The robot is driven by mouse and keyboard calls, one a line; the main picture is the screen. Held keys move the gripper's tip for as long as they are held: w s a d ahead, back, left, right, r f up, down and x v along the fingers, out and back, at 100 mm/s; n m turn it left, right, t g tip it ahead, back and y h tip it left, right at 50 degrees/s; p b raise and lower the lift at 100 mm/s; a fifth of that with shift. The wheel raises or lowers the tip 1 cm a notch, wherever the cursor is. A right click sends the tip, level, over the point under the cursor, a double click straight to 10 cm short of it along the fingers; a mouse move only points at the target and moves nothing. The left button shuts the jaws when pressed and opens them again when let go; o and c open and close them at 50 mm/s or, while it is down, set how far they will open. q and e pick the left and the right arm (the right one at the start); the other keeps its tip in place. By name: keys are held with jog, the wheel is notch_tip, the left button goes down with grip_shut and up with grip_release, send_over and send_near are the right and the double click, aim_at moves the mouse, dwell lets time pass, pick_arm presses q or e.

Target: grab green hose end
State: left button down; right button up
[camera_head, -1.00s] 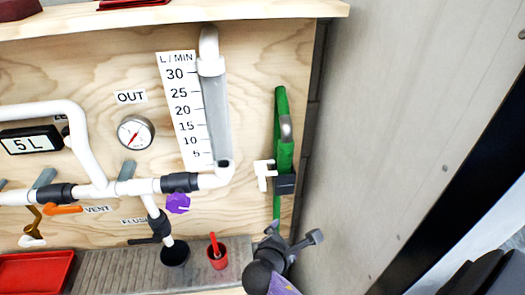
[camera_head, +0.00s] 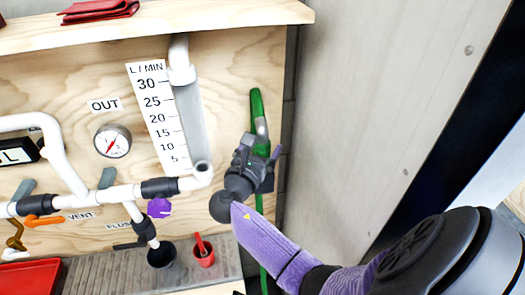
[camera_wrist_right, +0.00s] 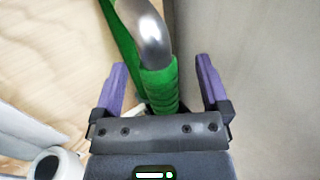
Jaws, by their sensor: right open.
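The green hose (camera_head: 257,103) hangs on the wooden panel near its right edge, with a bent silver metal end piece (camera_head: 261,127). My right gripper (camera_head: 262,150) is in front of the hose and hides its middle part and the holder. In the right wrist view, the green hose end (camera_wrist_right: 160,88) and its metal bend (camera_wrist_right: 152,35) lie between the two purple fingers of my right gripper (camera_wrist_right: 160,85). The fingers are open, with a gap visible on both sides of the hose. My left gripper is not in view.
White pipes (camera_head: 120,195) with black couplings run across the panel at left. A flow scale (camera_head: 160,118) and gauge (camera_head: 113,141) are above them. A grey wall (camera_head: 380,100) rises close on the right.

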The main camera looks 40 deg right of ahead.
aim_at(266, 139)
jog(key=x, duration=0.3)
jog(key=shift+w+d, duration=0.2)
grip_shut()
